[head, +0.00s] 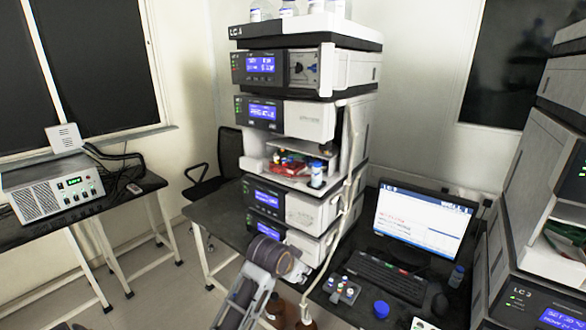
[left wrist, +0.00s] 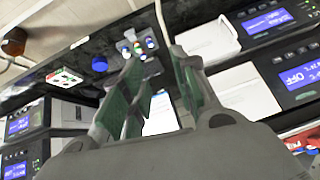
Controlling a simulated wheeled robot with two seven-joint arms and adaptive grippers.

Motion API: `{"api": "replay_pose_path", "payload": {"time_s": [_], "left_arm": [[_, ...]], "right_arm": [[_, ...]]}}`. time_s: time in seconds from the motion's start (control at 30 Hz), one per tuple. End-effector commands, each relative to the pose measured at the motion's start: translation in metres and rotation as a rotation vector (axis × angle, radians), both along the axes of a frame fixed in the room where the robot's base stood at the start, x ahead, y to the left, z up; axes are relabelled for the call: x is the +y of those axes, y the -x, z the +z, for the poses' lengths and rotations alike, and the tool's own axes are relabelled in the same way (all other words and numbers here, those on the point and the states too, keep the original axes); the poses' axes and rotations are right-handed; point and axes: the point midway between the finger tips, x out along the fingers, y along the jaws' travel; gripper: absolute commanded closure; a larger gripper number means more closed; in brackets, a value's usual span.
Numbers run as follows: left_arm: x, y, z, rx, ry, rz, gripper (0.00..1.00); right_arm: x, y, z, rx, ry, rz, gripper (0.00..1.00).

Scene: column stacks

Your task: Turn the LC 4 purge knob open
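The LC 4 stack (head: 300,115) stands in the middle of the head view, with its label on the top tray. Its upper module (head: 345,70) has a blue display and a small recessed panel of fittings. A small dark purge knob (head: 298,69) appears there; its turn angle is too small to tell. My left arm (head: 266,255) is low in front of the stack, well below the knob and apart from it. In the left wrist view my left gripper (left wrist: 155,62) is open, with nothing between its fingers. The knob is not visible there. My right gripper is not in view.
A monitor (head: 422,222), keyboard (head: 385,275), vial rack (head: 341,290) and blue cap (head: 381,309) are on the dark bench right of the stack. Pale tubing (head: 350,185) runs down the stack's right edge. The LC 3 stack (head: 540,240) stands at far right. Bottles (head: 262,10) stand on top.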

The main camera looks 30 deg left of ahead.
Motion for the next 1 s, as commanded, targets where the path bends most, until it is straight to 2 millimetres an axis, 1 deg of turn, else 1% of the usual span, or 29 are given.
{"api": "replay_pose_path", "payload": {"time_s": [0.03,0.1,0.5,0.7,0.87,1.0], "left_arm": [[0.004,-0.009,0.013,-0.023,0.002,0.003,0.71],[0.01,-0.019,0.029,-0.051,0.002,0.006,0.71],[0.043,-0.069,0.119,-0.201,0.014,0.02,0.71],[0.06,-0.089,0.166,-0.278,0.025,0.025,0.71],[0.073,-0.102,0.205,-0.34,0.035,0.027,0.71],[0.084,-0.111,0.239,-0.394,0.048,0.028,0.71]], "right_arm": [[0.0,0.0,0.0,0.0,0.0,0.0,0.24],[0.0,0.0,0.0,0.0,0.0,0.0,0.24],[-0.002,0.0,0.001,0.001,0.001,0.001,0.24],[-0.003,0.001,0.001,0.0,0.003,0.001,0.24],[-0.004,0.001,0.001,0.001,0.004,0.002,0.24],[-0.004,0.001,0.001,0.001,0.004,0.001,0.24]]}}
